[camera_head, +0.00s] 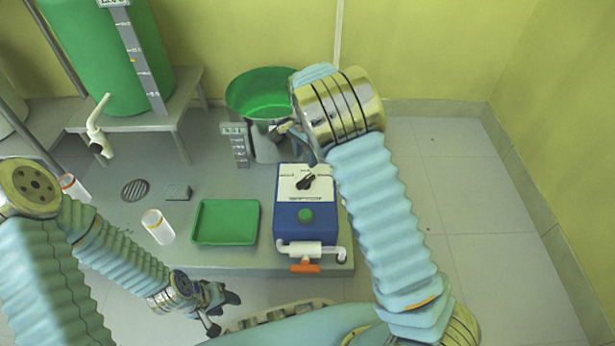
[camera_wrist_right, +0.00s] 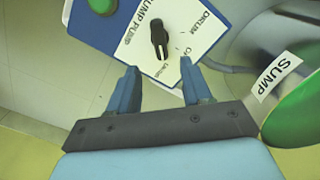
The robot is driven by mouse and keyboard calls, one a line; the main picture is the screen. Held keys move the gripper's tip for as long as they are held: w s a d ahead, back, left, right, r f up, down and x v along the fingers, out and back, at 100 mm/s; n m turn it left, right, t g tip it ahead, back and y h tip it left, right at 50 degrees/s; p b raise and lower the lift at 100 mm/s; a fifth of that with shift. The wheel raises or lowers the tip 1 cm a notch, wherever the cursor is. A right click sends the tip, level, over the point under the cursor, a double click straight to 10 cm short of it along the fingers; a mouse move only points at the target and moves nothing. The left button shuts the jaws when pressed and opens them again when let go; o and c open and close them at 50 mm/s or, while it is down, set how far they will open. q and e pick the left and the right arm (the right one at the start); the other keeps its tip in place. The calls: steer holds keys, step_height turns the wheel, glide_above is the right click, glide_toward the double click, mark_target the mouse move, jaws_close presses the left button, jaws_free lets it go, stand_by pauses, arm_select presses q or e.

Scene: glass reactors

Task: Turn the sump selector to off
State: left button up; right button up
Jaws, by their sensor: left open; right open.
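The sump selector is a black knob (camera_head: 306,182) on a white panel on top of the blue sump pump box (camera_head: 290,220). In the right wrist view the knob (camera_wrist_right: 159,40) lies ahead, between the lines of the two fingers, and nothing touches it. My left gripper (camera_head: 224,312) is open and empty at the lower left, away from the box.
A green tray (camera_head: 226,221) lies left of the box. The green sump drum (camera_head: 263,94) is behind the box, near my right wrist. A white pipe with an orange handle (camera_head: 304,267) runs along the box's front.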

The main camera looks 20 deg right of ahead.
mark_target(306, 179)
step_height(306, 179, down, 10)
steer(key=shift+r+b, duration=0.2)
steer(key=shift+b, duration=0.8)
jaws_close()
